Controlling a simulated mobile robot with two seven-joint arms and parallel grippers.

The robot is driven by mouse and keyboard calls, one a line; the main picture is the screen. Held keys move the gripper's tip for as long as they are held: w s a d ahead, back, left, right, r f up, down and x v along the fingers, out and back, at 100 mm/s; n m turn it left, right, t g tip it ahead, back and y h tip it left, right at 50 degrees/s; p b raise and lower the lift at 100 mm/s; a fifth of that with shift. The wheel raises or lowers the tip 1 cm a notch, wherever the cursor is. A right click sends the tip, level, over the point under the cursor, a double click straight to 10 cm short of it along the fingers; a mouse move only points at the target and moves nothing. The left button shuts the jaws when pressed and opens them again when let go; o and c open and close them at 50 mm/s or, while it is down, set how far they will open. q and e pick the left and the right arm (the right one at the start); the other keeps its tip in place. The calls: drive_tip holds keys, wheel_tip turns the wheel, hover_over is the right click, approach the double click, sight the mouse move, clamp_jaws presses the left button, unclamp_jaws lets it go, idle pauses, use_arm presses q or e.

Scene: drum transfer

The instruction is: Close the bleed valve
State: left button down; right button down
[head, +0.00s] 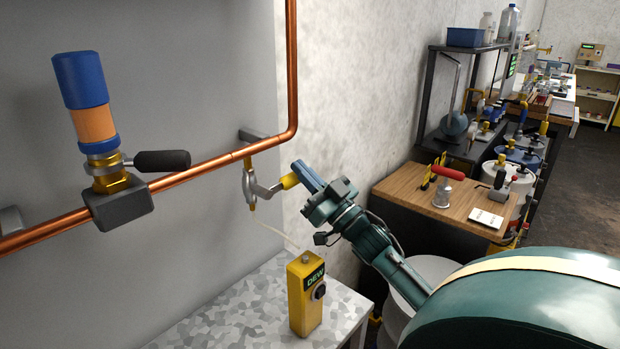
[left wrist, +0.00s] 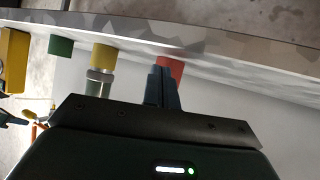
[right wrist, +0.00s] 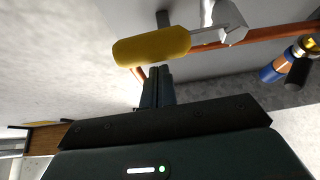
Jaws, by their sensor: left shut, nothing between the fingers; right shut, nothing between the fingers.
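The bleed valve (head: 248,187) is a small brass and metal fitting below the copper pipe, with a lever ending in a yellow handle (head: 290,181) that points right. In the right wrist view the yellow handle (right wrist: 152,46) lies just past my fingertips. My right gripper (head: 303,172) is shut and empty beside the handle's end; I cannot tell whether they touch. It also shows in the right wrist view (right wrist: 157,75). My left gripper (left wrist: 165,70) shows only in the left wrist view, shut and empty, in front of a red block (left wrist: 170,66).
The copper pipe (head: 291,80) carries a larger valve with a black handle (head: 162,160) at left. A yellow dew meter (head: 306,290) stands on the speckled bench (head: 240,318), a thin tube running toward the bleed valve. A wooden bench (head: 400,188) is at right.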

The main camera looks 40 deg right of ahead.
use_arm(q)
drive_tip(key=shift+d, duration=0.15)
use_arm(e)
drive_tip(key=shift+w+f, duration=0.1)
drive_tip(key=shift+f, duration=0.3)
